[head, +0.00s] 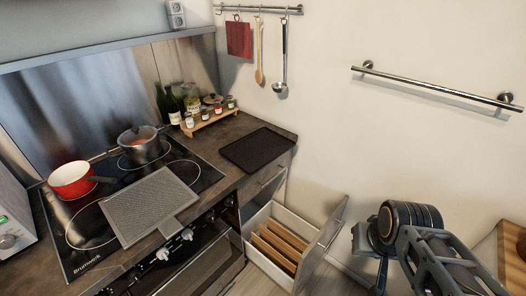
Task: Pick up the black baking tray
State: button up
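The black baking tray (257,149) lies flat on the dark countertop, right of the stove and close to the wall. Its top looks empty and nothing covers it. My arm is at the lower right of the head view, over the floor and well apart from the tray. The end of my arm, with my gripper (379,280), points downward near the bottom edge. The fingers are too dark and partly cut off, so I cannot tell whether they are open.
An open drawer (275,240) with wooden dividers juts out below the tray. A grey mesh pan cover (150,206), a red pot (72,181) and a steel pot (143,148) sit on the stove. A rail (430,84) is on the wall.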

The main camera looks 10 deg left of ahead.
aim_at(252, 152)
jog(key=u, duration=0.45)
jog(key=k, duration=0.6)
jog(key=u, duration=0.85)
jog(key=i, duration=1.35)
jog(key=z, duration=0.25)
